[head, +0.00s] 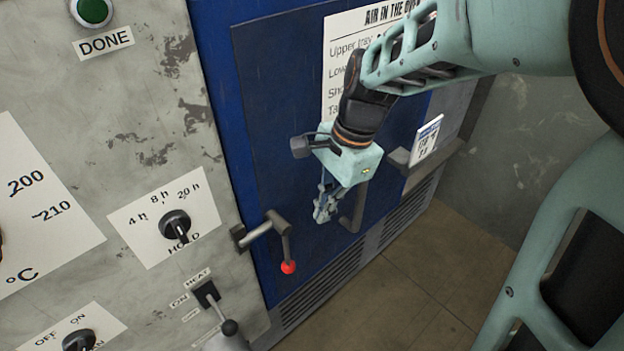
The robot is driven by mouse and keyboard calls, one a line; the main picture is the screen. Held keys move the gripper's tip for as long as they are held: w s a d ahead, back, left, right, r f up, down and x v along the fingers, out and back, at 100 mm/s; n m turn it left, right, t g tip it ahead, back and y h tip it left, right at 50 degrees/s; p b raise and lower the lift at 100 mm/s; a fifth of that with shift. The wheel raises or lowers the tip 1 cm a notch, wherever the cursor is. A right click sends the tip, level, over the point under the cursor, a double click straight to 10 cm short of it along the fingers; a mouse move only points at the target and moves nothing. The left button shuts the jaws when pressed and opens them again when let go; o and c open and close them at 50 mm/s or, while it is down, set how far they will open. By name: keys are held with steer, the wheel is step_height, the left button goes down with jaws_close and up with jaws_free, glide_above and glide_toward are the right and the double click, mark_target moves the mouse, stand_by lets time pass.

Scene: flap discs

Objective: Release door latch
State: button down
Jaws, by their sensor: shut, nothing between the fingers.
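The door latch (264,235) is a grey metal lever on the left edge of the blue oven door (275,130). Its arm bends downward and ends in a red ball (288,267). My gripper (322,214) is shut and empty, pointing down in front of the door. It is to the right of the latch and a little above the red ball, apart from it in the picture. A grey handle (354,212) on the door shows just right of my gripper, partly hidden behind it.
A worn grey control panel (150,110) with a HOLD knob (174,226), a HEAT lever (208,297), another knob (78,341) and a green DONE button (93,11) stands left. A sign (340,45) is on the door. A small tag (427,138) is at right. Tiled floor (420,285) is clear.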

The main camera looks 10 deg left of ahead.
steer(key=s+a+x, duration=0.1)
steer(key=a+x, duration=0.1)
steer(key=x, duration=1)
steer(key=shift+s+p, duration=0.4)
steer(key=shift+s, duration=0.05)
steer(key=shift+a, duration=0.15)
